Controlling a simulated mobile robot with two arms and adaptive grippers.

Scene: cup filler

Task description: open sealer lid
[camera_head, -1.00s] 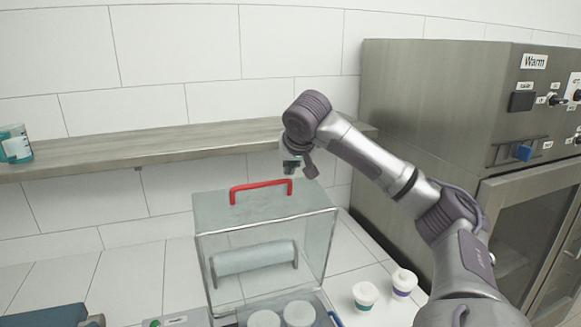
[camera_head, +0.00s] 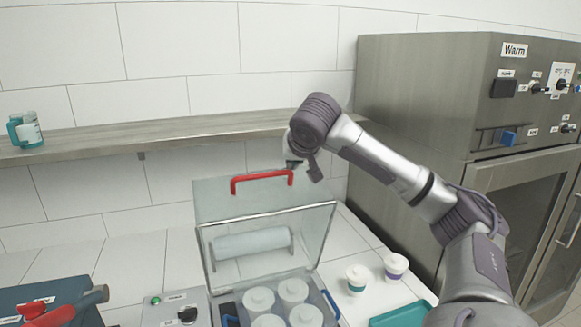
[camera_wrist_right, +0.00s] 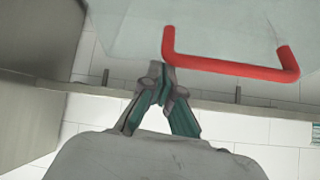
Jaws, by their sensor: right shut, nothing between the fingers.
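The sealer's clear lid (camera_head: 222,203) stands raised above the sealer base (camera_head: 224,300), with its red handle (camera_head: 262,177) at the top. A pale roll (camera_head: 250,243) shows through the lid. Several white cups (camera_head: 292,290) sit in the base below. My right gripper (camera_head: 294,164) is shut and empty, beside the right end of the handle and partly hidden by its own wrist. In the right wrist view, its closed fingertips (camera_wrist_right: 158,72) are close to one end of the red handle (camera_wrist_right: 230,66); I cannot tell whether they touch. My left gripper is out of view.
A warming cabinet (camera_head: 420,100) stands at the right, behind my right arm. A wooden shelf (camera_head: 90,144) runs along the wall. Two lidded cups (camera_head: 359,278) stand right of the sealer. A control box (camera_head: 175,308) is left of it.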

